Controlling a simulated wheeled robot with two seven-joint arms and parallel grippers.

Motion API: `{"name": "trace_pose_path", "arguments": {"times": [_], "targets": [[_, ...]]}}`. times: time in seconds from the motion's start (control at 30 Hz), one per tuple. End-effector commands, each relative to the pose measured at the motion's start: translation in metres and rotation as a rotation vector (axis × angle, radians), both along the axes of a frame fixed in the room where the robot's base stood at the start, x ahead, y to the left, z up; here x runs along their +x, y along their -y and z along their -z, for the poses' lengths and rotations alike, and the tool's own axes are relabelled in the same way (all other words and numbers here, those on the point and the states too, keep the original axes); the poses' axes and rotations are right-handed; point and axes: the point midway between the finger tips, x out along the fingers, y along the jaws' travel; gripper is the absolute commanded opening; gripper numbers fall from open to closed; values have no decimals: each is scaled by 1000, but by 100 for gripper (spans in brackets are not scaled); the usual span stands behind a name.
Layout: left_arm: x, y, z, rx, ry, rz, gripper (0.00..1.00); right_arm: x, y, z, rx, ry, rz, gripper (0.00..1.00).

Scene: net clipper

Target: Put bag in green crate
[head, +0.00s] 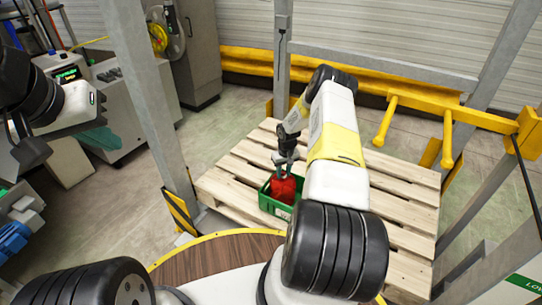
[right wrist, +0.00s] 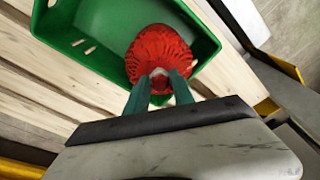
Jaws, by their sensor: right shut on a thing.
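The red net bag (head: 284,188) shows over the inside of the green crate (head: 272,209) in the head view. In the right wrist view the bag (right wrist: 158,52) lies in front of the crate floor, near one wall of the crate (right wrist: 60,25). I cannot tell whether it touches the floor. My right gripper (head: 285,160) points down above the crate. Its two fingers (right wrist: 160,82) are shut on the pale gathered neck of the bag. My left gripper (head: 30,152) is at the far left, away from the crate; its jaws are unclear.
The crate stands on a wooden pallet (head: 395,200), with bare slats to the right. A grey post (head: 150,95) rises left of the pallet. A yellow rail (head: 410,92) runs behind. Grey machines (head: 120,105) and a cabinet (head: 195,50) stand on the left.

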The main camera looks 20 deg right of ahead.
Motion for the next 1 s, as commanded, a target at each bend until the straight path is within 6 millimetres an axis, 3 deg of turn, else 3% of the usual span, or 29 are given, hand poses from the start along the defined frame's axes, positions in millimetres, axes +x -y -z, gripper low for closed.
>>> {"name": "trace_pose_path", "arguments": {"times": [0.07, 0.1, 0.2, 0.5, 0.63, 1.0], "targets": [[0, 0, 0, 0, 0, 0, 0, 1, 0, 2, 0, 1, -1, 0], [0, 0, 0, 0, 0, 0, 0, 0, 0, 3, 0, 0, -1, 33], [0, 0, 0, 0, 0, 0, 0, 0, 0, 2, 0, -1, -1, 51], [0, 0, 0, 0, 0, 0, 0, 0, 0, 2, 0, 0, 0, 51], [0, 0, 0, 0, 0, 0, 0, 0, 0, -8, -1, 1, -1, 51], [0, 0, 0, 0, 0, 0, 0, -9, 1, -82, -2, 2, -1, 51]]}}
